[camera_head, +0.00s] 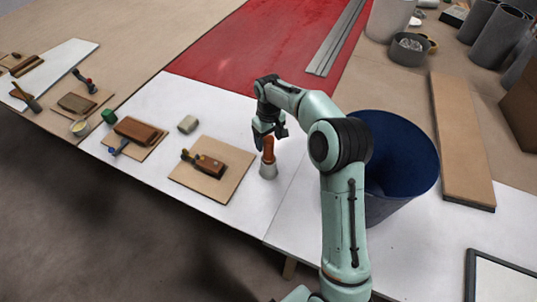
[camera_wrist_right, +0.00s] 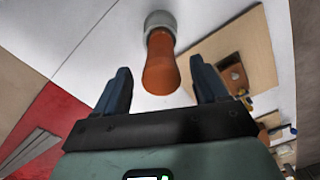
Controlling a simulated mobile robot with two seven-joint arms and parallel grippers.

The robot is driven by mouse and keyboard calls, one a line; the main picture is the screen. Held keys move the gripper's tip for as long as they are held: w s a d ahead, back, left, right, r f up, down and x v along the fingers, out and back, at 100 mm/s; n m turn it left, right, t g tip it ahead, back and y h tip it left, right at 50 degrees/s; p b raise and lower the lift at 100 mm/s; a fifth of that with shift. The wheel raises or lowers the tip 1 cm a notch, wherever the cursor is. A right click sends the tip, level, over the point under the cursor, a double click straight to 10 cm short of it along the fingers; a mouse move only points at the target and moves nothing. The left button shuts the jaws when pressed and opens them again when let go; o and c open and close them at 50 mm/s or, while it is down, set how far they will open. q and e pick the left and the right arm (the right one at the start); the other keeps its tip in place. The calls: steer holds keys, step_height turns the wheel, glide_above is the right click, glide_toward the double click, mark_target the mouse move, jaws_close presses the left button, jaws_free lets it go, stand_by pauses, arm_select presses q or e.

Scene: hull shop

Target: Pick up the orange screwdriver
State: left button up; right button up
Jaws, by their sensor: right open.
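The orange screwdriver (camera_head: 268,149) stands handle-up in a small light grey cup (camera_head: 268,171) on the white-topped table. Only its handle shows; its lower part is hidden in the cup. My right gripper (camera_head: 270,137) is at the top of the handle, its fingers open. In the right wrist view, the orange handle (camera_wrist_right: 161,70) shows between the two spread dark fingers (camera_wrist_right: 161,86), with a gap on each side. The cup (camera_wrist_right: 159,20) shows beyond it. My left gripper is not in view.
A board with a brown block tool (camera_head: 208,165) lies left of the cup. A large dark blue bin (camera_head: 400,150) stands close on the right, by my right arm. A small grey-green block (camera_head: 188,124) and a green cube (camera_head: 109,116) lie farther left. Red sheet (camera_head: 255,45) covers the table behind.

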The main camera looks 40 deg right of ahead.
mark_target(269, 156)
step_height(269, 156, down, 4)
steer(key=shift+f, duration=0.25)
steer(key=shift+r, duration=0.1)
steer(key=c, duration=1.1)
steer(key=shift+c, duration=0.2)
